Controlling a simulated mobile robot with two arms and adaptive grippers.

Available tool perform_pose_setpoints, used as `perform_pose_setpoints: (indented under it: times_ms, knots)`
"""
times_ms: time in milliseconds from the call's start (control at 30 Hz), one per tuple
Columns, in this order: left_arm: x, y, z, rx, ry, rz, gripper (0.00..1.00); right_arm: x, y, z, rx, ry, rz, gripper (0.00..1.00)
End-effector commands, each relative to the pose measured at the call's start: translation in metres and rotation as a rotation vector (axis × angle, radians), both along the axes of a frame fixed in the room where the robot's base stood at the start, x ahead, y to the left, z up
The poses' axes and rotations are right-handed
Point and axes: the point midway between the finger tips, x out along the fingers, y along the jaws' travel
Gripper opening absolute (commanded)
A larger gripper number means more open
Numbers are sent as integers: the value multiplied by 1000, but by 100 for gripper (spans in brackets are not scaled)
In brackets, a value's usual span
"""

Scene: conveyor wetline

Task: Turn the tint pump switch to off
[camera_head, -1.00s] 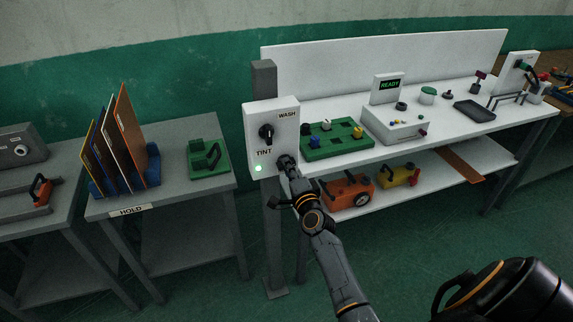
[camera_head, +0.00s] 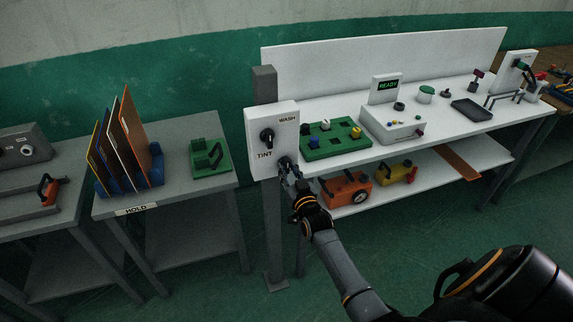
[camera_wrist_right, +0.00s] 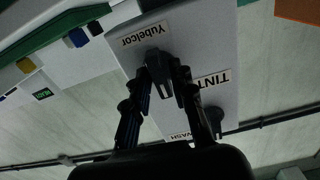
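A white control panel (camera_head: 256,122) stands on a grey post. Its upper black knob (camera_head: 267,135) sits between the words WASH and TINT. A lower black knob (camera_head: 285,161) is at the panel's lower right, partly hidden by my right gripper (camera_head: 287,168). In the right wrist view, upside down, the lower knob (camera_wrist_right: 161,76) is between the two fingers, which appear closed on it. It is beside a "Yubelcor" label (camera_wrist_right: 146,35). The TINT label (camera_wrist_right: 213,88) and the other knob (camera_wrist_right: 216,114) are right of the fingers. No lit lamp shows on the panel now. My left gripper is not in view.
A white bench (camera_head: 350,158) stands right of the panel, with a green block tray (camera_head: 317,152) and a white device (camera_head: 385,127). An orange case (camera_head: 340,190) is on its lower shelf. A grey table (camera_head: 181,172) with upright boards (camera_head: 134,135) is at left.

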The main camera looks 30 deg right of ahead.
Motion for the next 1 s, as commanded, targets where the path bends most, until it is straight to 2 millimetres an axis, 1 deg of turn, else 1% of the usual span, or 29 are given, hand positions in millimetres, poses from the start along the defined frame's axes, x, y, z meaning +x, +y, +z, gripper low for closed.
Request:
perform_pose_setpoints:
  times_ms: [267, 367, 600, 1000]
  knots:
    - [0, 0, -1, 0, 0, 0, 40, 0, 0, 0, 5, -1, 0, 37]
    - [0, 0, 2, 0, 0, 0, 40, -3, 1, 1, 6, -1, 0, 37]
    - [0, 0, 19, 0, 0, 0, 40, -25, 6, 3, 7, 0, 0, 37]
    - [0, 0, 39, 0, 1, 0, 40, -62, 15, 2, 7, -2, 0, 37]
